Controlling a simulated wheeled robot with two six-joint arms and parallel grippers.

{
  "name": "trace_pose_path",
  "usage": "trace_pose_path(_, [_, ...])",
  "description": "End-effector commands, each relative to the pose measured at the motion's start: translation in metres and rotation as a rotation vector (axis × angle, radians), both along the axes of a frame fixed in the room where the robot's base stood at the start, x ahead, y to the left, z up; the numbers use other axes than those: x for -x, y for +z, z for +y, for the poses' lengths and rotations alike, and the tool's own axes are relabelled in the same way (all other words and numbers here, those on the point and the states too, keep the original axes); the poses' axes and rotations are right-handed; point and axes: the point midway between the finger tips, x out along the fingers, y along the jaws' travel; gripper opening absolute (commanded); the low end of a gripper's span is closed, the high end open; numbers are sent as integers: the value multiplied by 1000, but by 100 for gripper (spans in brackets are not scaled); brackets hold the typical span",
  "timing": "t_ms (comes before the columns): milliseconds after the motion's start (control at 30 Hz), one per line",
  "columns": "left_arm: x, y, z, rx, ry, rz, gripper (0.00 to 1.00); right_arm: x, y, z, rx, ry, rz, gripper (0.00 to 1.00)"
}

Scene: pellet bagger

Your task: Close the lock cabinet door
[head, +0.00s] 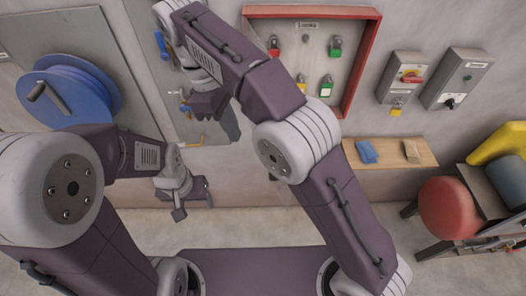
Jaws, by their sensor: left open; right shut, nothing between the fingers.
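The lock cabinet (376,62) is a shallow red-framed box on the wall at the top, labelled "Locks". Green, red and yellow padlocks hang on its pale back panel. My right arm covers its lower left part and left side. I cannot clearly make out its door. My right gripper (207,106) is shut and empty, left of the cabinet in the picture, in front of a grey tool panel (185,118). My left gripper (194,204) is open and empty, lower down and left of the cabinet.
A blue hose reel (95,85) is on the wall at left. Two grey switch boxes (403,72) (460,78) are right of the cabinet. Below them is a wooden shelf (390,153) with a blue cloth. A red round-ended machine (447,208) stands at right.

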Motion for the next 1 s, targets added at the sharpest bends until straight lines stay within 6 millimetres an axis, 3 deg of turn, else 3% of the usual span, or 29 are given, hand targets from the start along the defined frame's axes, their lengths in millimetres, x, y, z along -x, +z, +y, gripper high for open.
trace_pose_path(100, [0,-21,0,0,0,1,63,2,-26,-5,2,-1,1,0])
trace_pose_path(200, [0,-30,0,0,0,1,63,4,-46,-11,2,-2,2,0])
trace_pose_path(467, [0,-37,0,0,0,0,63,8,-96,-24,2,-3,2,0])
trace_pose_path(700, [0,-30,0,0,0,0,63,17,-90,-56,-2,-3,-1,0])
trace_pose_path(1000, [0,-30,0,0,0,0,63,18,-91,-61,-1,-2,-1,0])
